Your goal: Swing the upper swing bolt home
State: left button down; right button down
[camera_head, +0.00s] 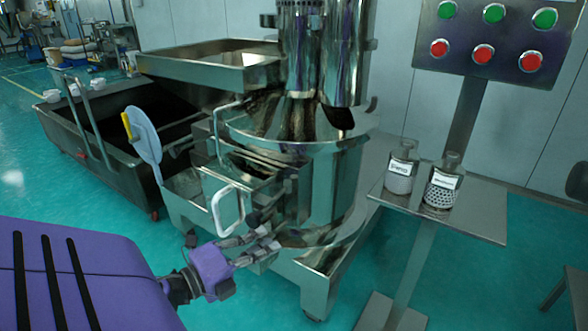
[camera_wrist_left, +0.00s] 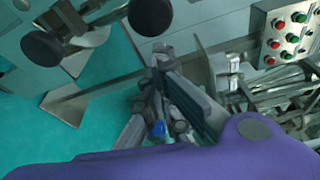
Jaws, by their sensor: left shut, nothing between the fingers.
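The sieve machine (camera_head: 300,190) is a shiny steel drum on a square base in the middle of the head view. A pale loop handle (camera_head: 228,208) stands out from its front. Dark metal fittings (camera_head: 266,200) sit near this handle, but I cannot pick out the upper swing bolt among them. My left gripper (camera_head: 268,246) is low in front of the drum, below and right of the loop handle. Its fingers are shut with nothing between them. In the left wrist view the gripper (camera_wrist_left: 160,62) points up the picture, near steel parts. My right gripper does not show.
A round grey disc with a yellow grip (camera_head: 145,140) stands open at left, near a dark bin (camera_head: 110,150). Two labelled jars (camera_head: 401,170) stand on a steel shelf (camera_head: 480,222) at right. A button panel (camera_head: 490,45) is above.

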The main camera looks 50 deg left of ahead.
pick_arm(q)
jog(key=a, duration=0.1)
jog(key=s+a, duration=0.1)
jog(key=a, duration=0.1)
jog(key=shift+s+a+r, duration=0.1)
jog(key=shift+s+a, duration=0.1)
jog(key=shift+s, duration=0.1)
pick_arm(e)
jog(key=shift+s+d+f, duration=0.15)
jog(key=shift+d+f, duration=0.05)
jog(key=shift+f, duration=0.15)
pick_arm(q)
jog(key=shift+s+a, duration=0.1)
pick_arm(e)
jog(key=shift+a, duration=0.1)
pick_arm(q)
jog(key=s, duration=1.1)
jog(key=shift+s+d+r, duration=0.25)
jog(key=shift+s+d, duration=0.05)
jog(key=shift+d, duration=0.15)
